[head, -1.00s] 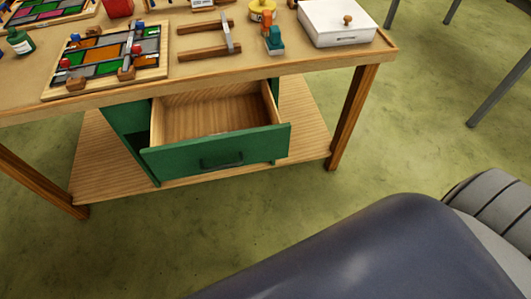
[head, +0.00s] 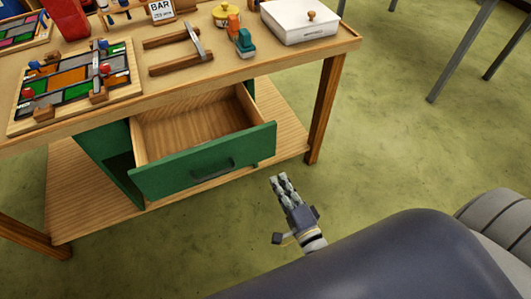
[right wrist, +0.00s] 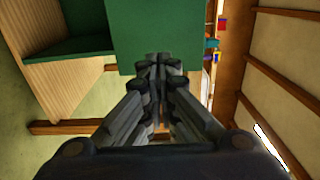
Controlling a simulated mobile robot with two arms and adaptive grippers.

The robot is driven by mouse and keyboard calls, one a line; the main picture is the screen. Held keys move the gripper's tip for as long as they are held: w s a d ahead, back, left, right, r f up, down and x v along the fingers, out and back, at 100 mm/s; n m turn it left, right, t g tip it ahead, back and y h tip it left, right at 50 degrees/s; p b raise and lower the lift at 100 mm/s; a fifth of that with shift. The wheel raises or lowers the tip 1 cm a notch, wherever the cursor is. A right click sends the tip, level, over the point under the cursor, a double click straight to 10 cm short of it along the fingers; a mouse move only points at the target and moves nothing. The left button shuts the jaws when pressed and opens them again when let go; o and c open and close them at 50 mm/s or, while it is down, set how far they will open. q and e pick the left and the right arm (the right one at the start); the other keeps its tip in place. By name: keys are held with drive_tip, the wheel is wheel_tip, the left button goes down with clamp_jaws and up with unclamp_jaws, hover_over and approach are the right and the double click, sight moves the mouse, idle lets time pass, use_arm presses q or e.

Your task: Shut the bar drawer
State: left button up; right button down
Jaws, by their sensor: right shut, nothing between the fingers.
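The bar drawer (head: 205,162) has a green front with a dark handle (head: 214,170) and a bare wooden inside. It stands pulled out under the workbench, and what shows of its inside is empty. My right gripper (head: 279,180) is shut and empty, in front of the drawer front's right end and apart from it in the head view. In the right wrist view the shut fingers (right wrist: 158,62) point at a green panel (right wrist: 165,35); I cannot tell the gap between them. My left gripper is not in view.
The workbench top (head: 225,70) carries a leaded panel (head: 75,85), a BAR sign (head: 161,10), a wooden rack (head: 178,50) and a white box (head: 300,22). A lower shelf (head: 85,205) and a table leg (head: 326,110) are near the drawer. The floor in front is clear.

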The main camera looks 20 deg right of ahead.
sight(260, 147)
drive_tip(key=w, duration=0.5)
drive_tip(key=w+p, duration=0.1)
drive_tip(key=w, duration=0.3)
drive_tip(key=shift+w+a, duration=0.2)
drive_tip(key=shift+w, duration=0.2)
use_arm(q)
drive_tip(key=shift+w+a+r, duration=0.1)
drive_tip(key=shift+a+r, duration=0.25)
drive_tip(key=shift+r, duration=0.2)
use_arm(e)
drive_tip(key=shift+w, duration=0.7)
